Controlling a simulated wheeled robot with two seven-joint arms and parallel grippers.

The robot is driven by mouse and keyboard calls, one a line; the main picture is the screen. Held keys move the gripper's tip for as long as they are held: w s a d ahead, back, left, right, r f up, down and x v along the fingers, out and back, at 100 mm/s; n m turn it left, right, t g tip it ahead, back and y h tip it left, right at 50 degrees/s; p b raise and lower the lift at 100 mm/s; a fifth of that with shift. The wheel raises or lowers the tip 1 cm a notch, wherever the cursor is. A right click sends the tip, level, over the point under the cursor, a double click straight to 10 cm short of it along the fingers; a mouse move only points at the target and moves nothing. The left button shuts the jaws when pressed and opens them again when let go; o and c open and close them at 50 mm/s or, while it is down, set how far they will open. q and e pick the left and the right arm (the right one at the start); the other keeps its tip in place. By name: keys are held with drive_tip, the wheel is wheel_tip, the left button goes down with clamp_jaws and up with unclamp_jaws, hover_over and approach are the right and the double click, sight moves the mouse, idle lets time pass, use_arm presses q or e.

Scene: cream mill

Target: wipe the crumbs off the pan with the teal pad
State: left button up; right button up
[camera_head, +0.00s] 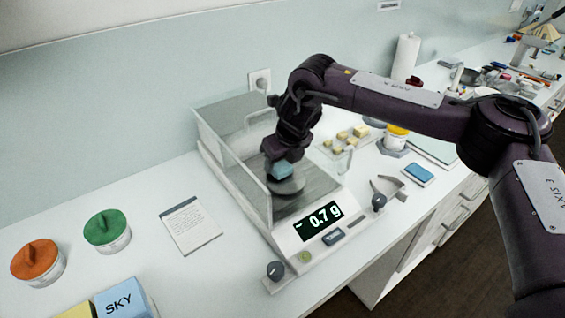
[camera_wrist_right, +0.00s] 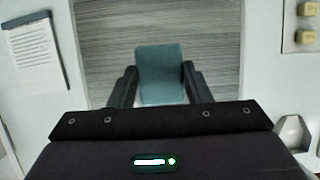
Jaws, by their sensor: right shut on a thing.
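My right gripper (camera_head: 277,157) reaches into the glass-walled scale and is shut on the teal pad (camera_head: 283,169). In the right wrist view the teal pad (camera_wrist_right: 160,65) sits between the two dark fingers of the right gripper (camera_wrist_right: 158,78). I cannot make out any crumbs. My left gripper is not in view.
Glass walls (camera_head: 232,168) of the scale stand close around the gripper. The scale's display (camera_head: 318,221) reads -0.7 g. A printed card (camera_head: 190,226), green-lidded jar (camera_head: 106,230) and orange-lidded jar (camera_head: 37,261) are left. Yellow cubes (camera_head: 342,136) and a blue block (camera_head: 419,174) are right.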

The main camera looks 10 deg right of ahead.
drive_tip(key=shift+r+p, duration=2.2)
drive_tip(key=shift+r, duration=0.85)
drive_tip(key=shift+r+p, duration=1.15)
drive_tip(key=shift+r, duration=0.35)
